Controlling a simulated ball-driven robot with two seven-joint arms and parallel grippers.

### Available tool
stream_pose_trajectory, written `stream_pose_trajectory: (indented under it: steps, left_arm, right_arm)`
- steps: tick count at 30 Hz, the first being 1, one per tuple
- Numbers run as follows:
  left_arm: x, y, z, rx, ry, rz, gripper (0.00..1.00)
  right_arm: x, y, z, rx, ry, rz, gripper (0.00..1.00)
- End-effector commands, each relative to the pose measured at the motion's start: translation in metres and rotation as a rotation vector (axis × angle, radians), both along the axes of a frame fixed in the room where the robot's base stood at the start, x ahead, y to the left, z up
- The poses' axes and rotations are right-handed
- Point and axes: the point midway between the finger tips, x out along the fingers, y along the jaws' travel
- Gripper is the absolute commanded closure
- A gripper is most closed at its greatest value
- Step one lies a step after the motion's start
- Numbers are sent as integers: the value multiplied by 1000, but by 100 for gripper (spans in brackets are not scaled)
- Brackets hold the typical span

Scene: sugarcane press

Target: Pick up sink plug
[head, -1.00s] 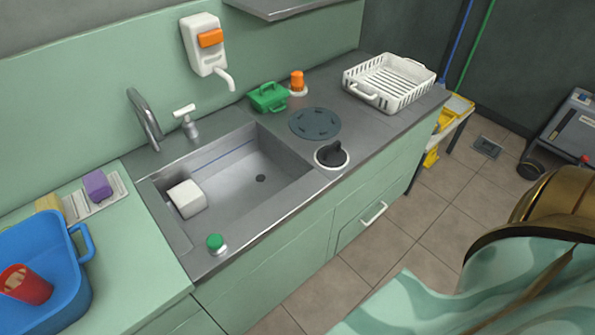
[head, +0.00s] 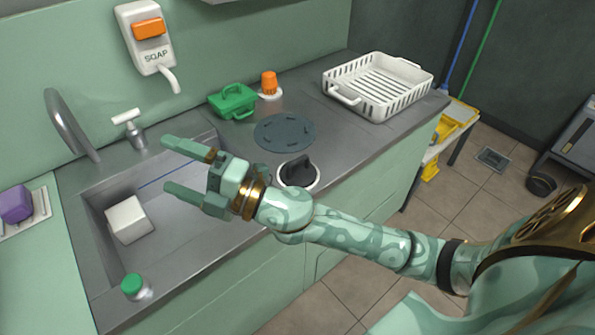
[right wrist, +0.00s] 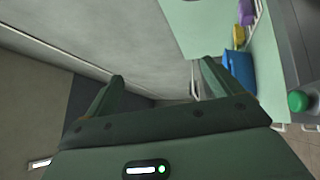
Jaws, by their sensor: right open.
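A small orange-topped piece with a white round base (head: 269,85), which looks like the sink plug, stands upright on the back of the counter, right of the green caddy. A black knob-like piece on a white ring (head: 298,172) sits near the counter's front edge; I cannot tell for sure which of the two is the plug. My right gripper (head: 167,165) is open and empty above the sink (head: 165,245), pointing left, left of and apart from both pieces. Its two fingers also show in the right wrist view (right wrist: 160,78). The sink drain is hidden. My left gripper is out of view.
A white block (head: 129,219) lies in the sink. A green-capped bottle (head: 133,287) stands at its front edge. The tap (head: 70,125), soap dispenser (head: 147,40), green caddy (head: 233,101), grey disc (head: 285,132) and white rack (head: 378,85) are around the counter.

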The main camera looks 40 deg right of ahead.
Motion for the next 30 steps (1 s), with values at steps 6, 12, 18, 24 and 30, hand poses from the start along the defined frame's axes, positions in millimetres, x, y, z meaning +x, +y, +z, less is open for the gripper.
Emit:
stream_pose_trajectory:
  steps: [6,12,18,24,30]
  left_arm:
    - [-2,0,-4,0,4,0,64]
    - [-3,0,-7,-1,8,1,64]
    - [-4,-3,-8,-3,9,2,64]
    - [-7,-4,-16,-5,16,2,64]
    - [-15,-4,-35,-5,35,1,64]
  right_arm:
    - [-18,31,-33,-779,-286,630,9]
    - [25,-120,-69,-1518,63,768,9]
    - [36,-240,-37,-1783,485,629,9]
    - [36,-268,-47,-1814,609,581,9]
    - [42,-267,-99,-1812,607,585,9]
